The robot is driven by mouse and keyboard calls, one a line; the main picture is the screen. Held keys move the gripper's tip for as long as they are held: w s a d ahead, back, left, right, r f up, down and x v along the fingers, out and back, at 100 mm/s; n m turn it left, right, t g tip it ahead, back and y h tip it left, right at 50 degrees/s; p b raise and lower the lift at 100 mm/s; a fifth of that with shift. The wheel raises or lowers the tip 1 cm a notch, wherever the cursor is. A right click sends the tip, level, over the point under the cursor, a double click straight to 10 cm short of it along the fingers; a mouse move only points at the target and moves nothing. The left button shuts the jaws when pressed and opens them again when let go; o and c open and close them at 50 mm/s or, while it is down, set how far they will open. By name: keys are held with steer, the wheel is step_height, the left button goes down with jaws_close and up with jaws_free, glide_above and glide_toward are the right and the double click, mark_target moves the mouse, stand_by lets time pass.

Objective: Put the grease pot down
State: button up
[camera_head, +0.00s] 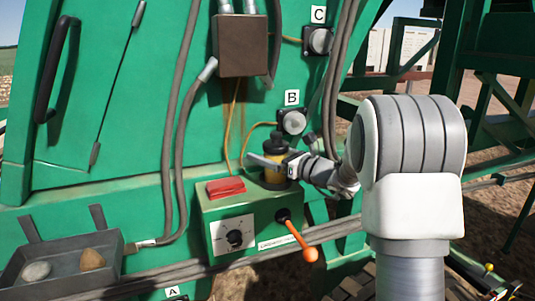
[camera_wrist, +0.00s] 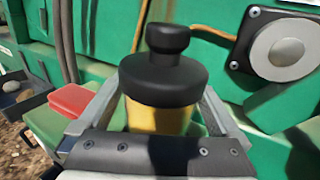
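The grease pot (camera_head: 275,165) is a yellow pot with a black lid and knob. It stands upright at the top of the green control box (camera_head: 245,217), near its right rear. I cannot tell whether its base touches the box. My gripper (camera_head: 272,163) reaches in from the right, with a finger on either side of the pot. In the wrist view the grease pot (camera_wrist: 160,85) fills the middle, between the two fingers of my gripper (camera_wrist: 160,110). The fingers look closed against its sides. The pot's lower part is hidden by my gripper.
The box has a red block (camera_head: 226,188) on top, a dial (camera_head: 234,235) and an orange-handled lever (camera_head: 298,240) in front. Round fittings B (camera_head: 293,122) and C (camera_head: 319,41) are on the green panel. A grey tray (camera_head: 65,265) with stones is at lower left. Hoses run nearby.

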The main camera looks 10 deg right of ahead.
steer(key=shift+r, duration=0.1)
steer(key=b+v, duration=0.1)
steer(key=v, duration=1.1)
steer(key=s+a+f+n+g+h, duration=0.1)
steer(key=s+a+f+n+g, duration=0.1)
steer(key=s+a+n+g, duration=0.5)
steer(key=s+a+f+n+g+h, duration=0.1)
steer(key=s+a+n+g, duration=0.2)
steer(key=s+a+n, duration=0.75)
steer(key=s+d+f+n+t+h, duration=0.1)
steer(key=s+d+f+n+h, duration=0.2)
steer(key=s+d+n+h, duration=0.6)
steer(key=s+d+n, duration=0.2)
steer(key=s, duration=0.2)
steer(key=shift+d, duration=0.3)
